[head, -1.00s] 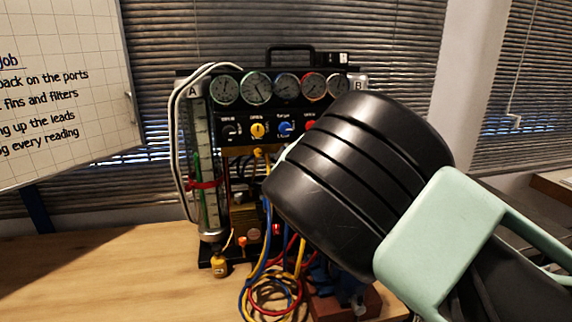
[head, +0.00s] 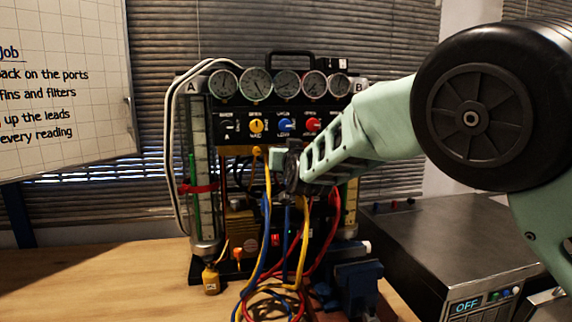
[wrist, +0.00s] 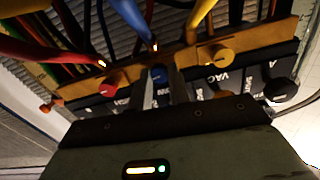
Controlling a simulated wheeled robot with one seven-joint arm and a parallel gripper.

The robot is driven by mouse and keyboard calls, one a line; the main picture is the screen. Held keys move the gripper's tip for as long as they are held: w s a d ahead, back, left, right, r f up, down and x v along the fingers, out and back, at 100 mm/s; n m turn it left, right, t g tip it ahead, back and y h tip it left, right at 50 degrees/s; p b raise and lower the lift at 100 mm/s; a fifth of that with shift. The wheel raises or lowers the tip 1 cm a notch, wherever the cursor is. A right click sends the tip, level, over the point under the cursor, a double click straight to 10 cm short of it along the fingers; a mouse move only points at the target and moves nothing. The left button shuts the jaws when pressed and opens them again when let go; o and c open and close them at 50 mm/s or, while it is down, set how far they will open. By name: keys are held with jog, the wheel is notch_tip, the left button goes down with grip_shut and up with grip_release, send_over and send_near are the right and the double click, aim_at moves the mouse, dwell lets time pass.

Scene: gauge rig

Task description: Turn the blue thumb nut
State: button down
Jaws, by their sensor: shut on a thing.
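The blue thumb nut (wrist: 157,75) sits on a brass strip (wrist: 185,60) in the wrist view, between a red nut (wrist: 110,88) and a yellow nut (wrist: 213,54). My gripper (wrist: 162,88) has its two fingers on either side of the blue nut and is shut on it. A blue hose (wrist: 130,18) rises just behind the nut. In the head view my gripper (head: 288,168) is at the front of the gauge rig (head: 280,58), just below its knob panel. It hides the nut there.
The panel carries a yellow knob (head: 256,125), a blue knob (head: 285,124) and a red knob (head: 313,124) under several gauges. Yellow, blue and red hoses hang close around my gripper. A metal box (head: 430,235) stands at right. The table (head: 100,275) is clear at left.

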jog(key=shift+f+m+b, duration=0.1)
jog(key=shift+m+b, duration=0.55)
jog(key=shift+m, duration=0.15)
jog(key=c, duration=1.3)
grip_release()
jog(key=shift+s, duration=0.15)
jog(key=b+v, duration=0.3)
jog(key=v, duration=1.4)
jog(key=shift+s, duration=0.15)
